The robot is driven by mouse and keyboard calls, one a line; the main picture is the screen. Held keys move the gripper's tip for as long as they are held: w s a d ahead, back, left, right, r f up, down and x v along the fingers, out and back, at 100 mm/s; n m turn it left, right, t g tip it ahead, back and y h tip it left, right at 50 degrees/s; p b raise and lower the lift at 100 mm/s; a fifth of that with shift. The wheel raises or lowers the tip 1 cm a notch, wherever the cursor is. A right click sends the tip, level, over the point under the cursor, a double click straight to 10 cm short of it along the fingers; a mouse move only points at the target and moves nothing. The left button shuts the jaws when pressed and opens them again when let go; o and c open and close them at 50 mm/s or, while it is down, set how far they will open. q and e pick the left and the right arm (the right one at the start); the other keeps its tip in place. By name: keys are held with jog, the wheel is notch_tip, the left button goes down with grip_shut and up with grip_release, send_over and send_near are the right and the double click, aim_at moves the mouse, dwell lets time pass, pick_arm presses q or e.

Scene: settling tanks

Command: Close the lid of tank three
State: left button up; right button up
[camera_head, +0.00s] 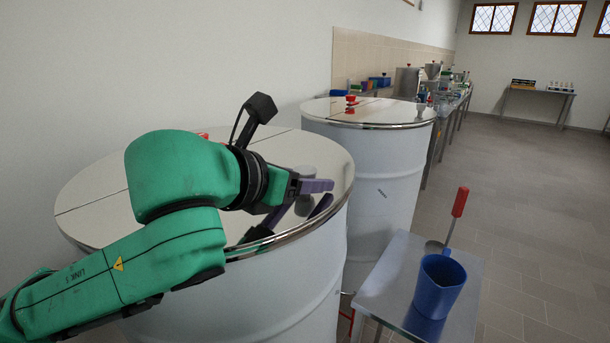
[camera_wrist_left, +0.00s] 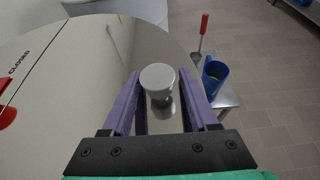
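The near tank (camera_head: 300,285) is a large white drum with a shiny metal top; no tank number is readable. Its hinged lid half (camera_head: 335,178) looks flat and level with the fixed half (camera_head: 90,190), and a seam runs between them. A grey round knob (camera_wrist_left: 157,79) stands on the lid near the rim, partly hidden by my gripper in the head view. My right gripper is not in view.
The word "CLOSED" (camera_wrist_left: 19,63) shows beside a red part (camera_wrist_left: 6,115) on the top. A second drum (camera_head: 385,165) stands behind. A small metal table (camera_head: 385,290) at right holds a blue jug (camera_head: 438,285) and a red-handled tool (camera_head: 459,203). The floor at right is clear.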

pick_arm(q)
jog(key=shift+a+r, duration=0.1)
jog(key=shift+r, duration=0.05)
jog(key=b+v, duration=0.1)
jog(key=v, duration=0.6)
jog(key=shift+s+a, duration=0.2)
jog(key=shift+s, duration=0.1)
jog(key=shift+w+d, duration=0.1)
